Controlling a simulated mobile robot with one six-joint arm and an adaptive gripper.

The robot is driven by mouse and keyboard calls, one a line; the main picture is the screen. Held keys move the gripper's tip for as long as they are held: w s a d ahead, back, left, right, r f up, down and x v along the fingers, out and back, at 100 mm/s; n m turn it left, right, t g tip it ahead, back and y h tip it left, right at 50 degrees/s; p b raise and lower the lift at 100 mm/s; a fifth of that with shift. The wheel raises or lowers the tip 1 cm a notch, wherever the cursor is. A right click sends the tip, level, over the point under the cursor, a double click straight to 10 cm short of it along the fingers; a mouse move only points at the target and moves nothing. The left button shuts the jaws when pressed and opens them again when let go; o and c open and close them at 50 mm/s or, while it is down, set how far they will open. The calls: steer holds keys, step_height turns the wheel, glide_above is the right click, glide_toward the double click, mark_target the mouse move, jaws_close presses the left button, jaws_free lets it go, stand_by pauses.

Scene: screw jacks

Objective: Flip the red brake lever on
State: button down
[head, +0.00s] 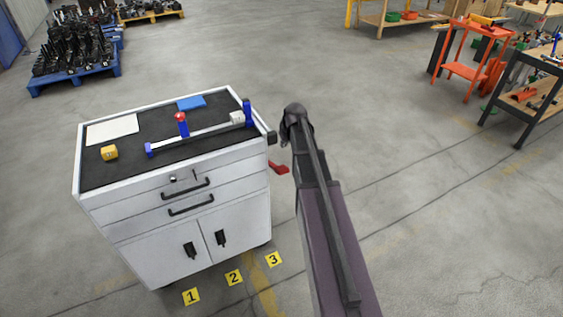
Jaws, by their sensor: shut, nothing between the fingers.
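The red brake lever (279,168) sticks out low beside the right side of the white cabinet cart (180,215). Part of it is hidden behind my arm, and whether it is up or down cannot be told. My dark gripper (284,141) is at the far end of my arm, close to the cart's right edge. It appears above the lever in the picture, with a gap between them. It is shut and empty, and its fingers are small and hard to make out.
On the cart's dark top lie a blue-ended screw jack with a red knob (181,117), a yellow cube (109,152), a white sheet (112,129) and a blue block (191,103). Yellow floor markers (233,278) lie in front. Floor to the right is open up to an orange trolley (466,72).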

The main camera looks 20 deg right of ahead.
steer(key=shift+w+d, duration=0.25)
steer(key=shift+w, duration=0.05)
steer(key=shift+f, duration=0.25)
steer(key=b, duration=1)
glide_above(281, 167)
steer(key=f, duration=0.9)
steer(key=shift+w, duration=0.4)
steer(key=shift+s+f+b, duration=0.4)
steer(key=shift+f+b, duration=0.35)
steer(key=shift+f, duration=0.15)
steer(key=shift+s+f+b, duration=0.35)
steer(key=shift+f+b, duration=0.35)
steer(key=shift+f, duration=0.15)
